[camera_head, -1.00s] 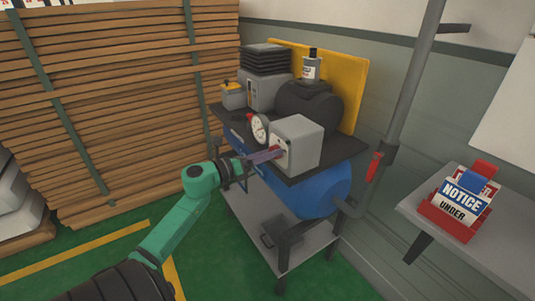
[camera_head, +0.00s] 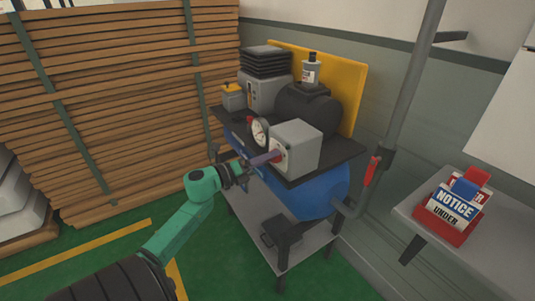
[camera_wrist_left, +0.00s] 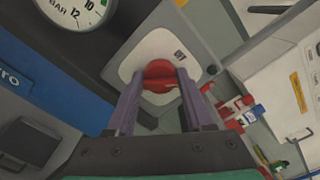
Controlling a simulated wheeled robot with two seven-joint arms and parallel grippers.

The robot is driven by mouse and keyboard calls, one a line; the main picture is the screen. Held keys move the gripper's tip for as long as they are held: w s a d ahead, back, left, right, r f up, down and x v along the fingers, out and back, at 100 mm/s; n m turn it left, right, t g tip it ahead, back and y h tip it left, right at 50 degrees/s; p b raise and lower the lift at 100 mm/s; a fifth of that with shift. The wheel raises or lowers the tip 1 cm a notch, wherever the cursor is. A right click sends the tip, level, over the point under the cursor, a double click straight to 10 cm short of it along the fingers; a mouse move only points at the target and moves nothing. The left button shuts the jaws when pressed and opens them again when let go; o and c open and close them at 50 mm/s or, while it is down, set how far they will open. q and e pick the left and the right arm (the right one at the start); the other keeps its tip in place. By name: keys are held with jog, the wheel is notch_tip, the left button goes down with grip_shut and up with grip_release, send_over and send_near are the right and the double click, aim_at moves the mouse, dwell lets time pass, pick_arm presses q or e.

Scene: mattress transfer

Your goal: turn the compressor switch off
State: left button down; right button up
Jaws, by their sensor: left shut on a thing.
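The compressor has a blue tank (camera_head: 310,192) on a stand, with a grey switch box (camera_head: 303,143) at its front. In the left wrist view a round red switch knob (camera_wrist_left: 160,76) sits on the box's pale plate (camera_wrist_left: 150,50). My left gripper (camera_head: 277,156) reaches the box face from the left. In the wrist view its two purple fingers (camera_wrist_left: 160,84) are shut on the red knob, one on each side. The fingers hide part of the knob, so I cannot read its setting. My right gripper is not in view.
A pressure gauge (camera_head: 260,132) stands just left of the box. A red-handled valve (camera_head: 372,170) is on the pipe at the right. A grey table (camera_head: 410,211) holds a red rack of notice signs (camera_head: 455,207). Stacked planks (camera_head: 110,90) stand at the left.

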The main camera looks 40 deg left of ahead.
pick_arm(q)
jog(key=n+p, duration=0.5)
jog(key=n, duration=0.2)
jog(key=shift+n, duration=0.3)
jog(key=shift+f, duration=0.1)
dwell(0.3)
jog(key=shift+c, duration=1.4)
grip_release()
